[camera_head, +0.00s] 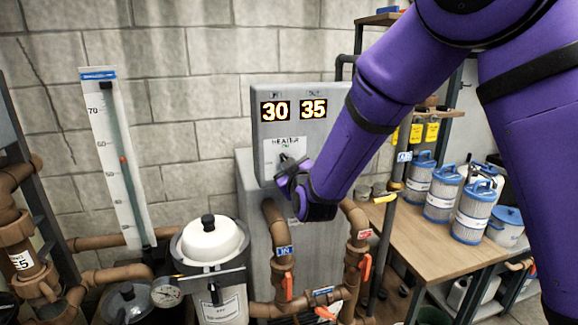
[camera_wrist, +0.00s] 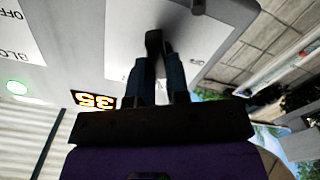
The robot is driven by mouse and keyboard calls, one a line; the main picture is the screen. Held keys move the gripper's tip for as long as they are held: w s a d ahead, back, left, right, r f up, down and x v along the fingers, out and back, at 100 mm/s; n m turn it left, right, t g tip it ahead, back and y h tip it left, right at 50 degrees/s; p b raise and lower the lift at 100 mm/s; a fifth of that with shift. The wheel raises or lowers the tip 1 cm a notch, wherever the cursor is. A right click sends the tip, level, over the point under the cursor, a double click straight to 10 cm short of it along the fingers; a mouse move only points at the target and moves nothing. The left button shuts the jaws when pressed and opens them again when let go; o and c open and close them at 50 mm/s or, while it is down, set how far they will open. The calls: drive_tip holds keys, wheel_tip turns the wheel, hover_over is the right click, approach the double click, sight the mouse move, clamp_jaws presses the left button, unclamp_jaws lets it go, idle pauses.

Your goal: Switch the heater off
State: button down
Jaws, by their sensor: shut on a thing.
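The heater (camera_head: 300,135) is a grey box on the block wall, with lit displays reading 30 and 35 and a white label that says HEATER. In the wrist view my gripper (camera_wrist: 154,62) is shut on a small black switch handle (camera_wrist: 154,40) that sticks out from a white plate on the panel. The 35 display (camera_wrist: 93,101) shows upside down there, with a lit green lamp (camera_wrist: 17,88) and an OFF label (camera_wrist: 10,10) at the left.
Brown pipes with IN and OUT tags and orange valve handles (camera_head: 365,267) run below the heater. A wooden bench (camera_head: 425,240) with several blue filter cartridges (camera_head: 474,212) is at the right.

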drive_tip(key=n, duration=1.2)
drive_tip(key=shift+n, duration=0.3)
drive_tip(key=c, duration=1)
unclamp_jaws()
drive_tip(key=shift+s, duration=0.1)
drive_tip(key=v, duration=0.7)
